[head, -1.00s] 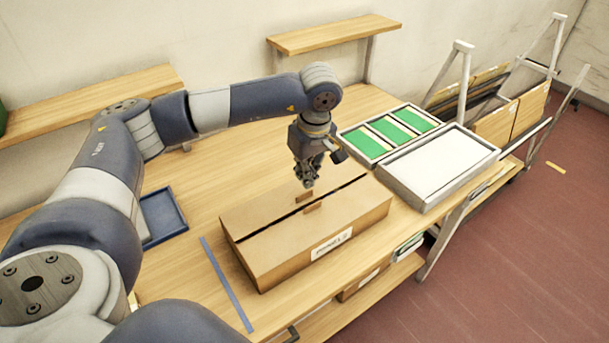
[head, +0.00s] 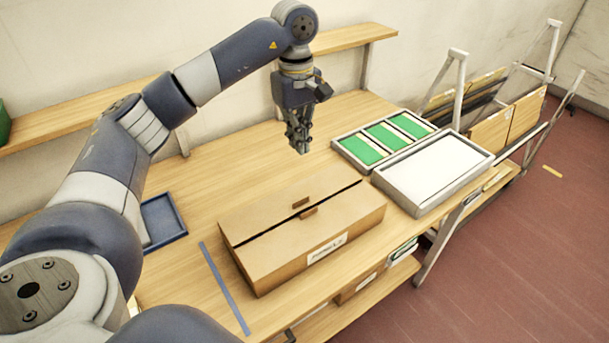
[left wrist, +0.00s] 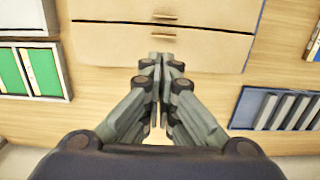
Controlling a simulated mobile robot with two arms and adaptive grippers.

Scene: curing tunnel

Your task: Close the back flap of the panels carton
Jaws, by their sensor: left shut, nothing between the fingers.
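The panels carton (head: 330,232) is a brown cardboard box with a white label, standing on the wooden table. Its back flap (head: 270,203) and front flap (head: 300,240) both lie down over the top, with a narrow dark gap between them. Each flap has a small tab near the gap. The carton also shows at the top of the left wrist view (left wrist: 160,38). My left gripper (head: 302,150) is shut and empty, raised above the table behind the carton and apart from it. My right gripper is not in view.
A tray with green panels (head: 362,150) and a grey tray with a white surface (head: 432,172) stand right of the carton. A blue tray (head: 183,222) lies to the left. A blue strip (head: 224,288) marks the table. A wooden shelf (head: 345,38) is behind.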

